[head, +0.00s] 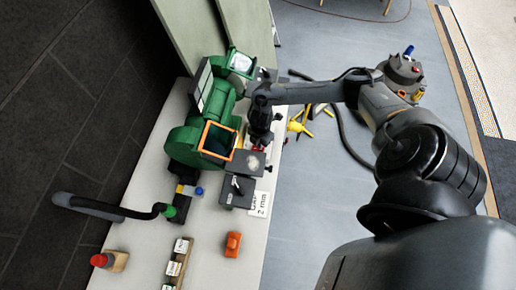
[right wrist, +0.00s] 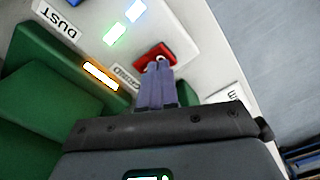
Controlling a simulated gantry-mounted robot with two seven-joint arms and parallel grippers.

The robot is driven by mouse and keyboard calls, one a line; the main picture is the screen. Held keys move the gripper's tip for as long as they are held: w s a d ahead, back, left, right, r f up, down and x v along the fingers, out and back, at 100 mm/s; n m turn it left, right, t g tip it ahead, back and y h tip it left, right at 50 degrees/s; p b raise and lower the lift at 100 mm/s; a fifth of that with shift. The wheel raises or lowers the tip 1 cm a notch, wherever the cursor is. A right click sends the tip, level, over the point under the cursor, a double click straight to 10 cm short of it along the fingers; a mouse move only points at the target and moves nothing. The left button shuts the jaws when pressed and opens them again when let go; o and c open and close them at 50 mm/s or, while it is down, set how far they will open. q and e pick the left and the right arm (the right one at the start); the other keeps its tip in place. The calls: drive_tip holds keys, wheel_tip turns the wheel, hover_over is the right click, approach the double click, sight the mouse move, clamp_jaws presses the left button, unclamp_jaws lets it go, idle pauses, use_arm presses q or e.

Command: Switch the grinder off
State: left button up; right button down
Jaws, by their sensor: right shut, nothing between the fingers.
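The green grinder (head: 185,142) stands on the pale bench in the head view, with an orange-framed opening. Its green body also fills the left of the right wrist view (right wrist: 45,95). A red switch-like block (right wrist: 150,54) lies just past my right fingertips, by a partly hidden label. My right gripper (right wrist: 158,66) is shut and empty, its tips at the block's near edge; I cannot tell whether they touch. In the head view, my right gripper (head: 259,141) points down beside the grinder's right side. My left gripper is not in view.
A dark block with a grey plate (head: 246,163) stands close to my right gripper. An orange object (head: 233,244), a labelled wooden strip (head: 178,262) and a red-topped block (head: 108,261) lie nearer on the bench. A black hose (head: 115,212) crosses its left edge. Yellow items (head: 298,127) lie off its right edge.

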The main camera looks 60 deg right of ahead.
drive_tip(key=shift+f+b, duration=0.4)
drive_tip(key=shift+f, duration=0.25)
drive_tip(key=shift+f+b, duration=0.3)
drive_tip(key=shift+f, duration=0.2)
idle(0.4)
drive_tip(key=shift+r, duration=0.15)
wheel_tip(320, 180, up, 4)
drive_tip(key=p, duration=0.4)
drive_tip(key=shift+f, duration=0.25)
wheel_tip(320, 180, up, 3)
drive_tip(key=p, duration=0.3)
drive_tip(key=shift+r, duration=0.15)
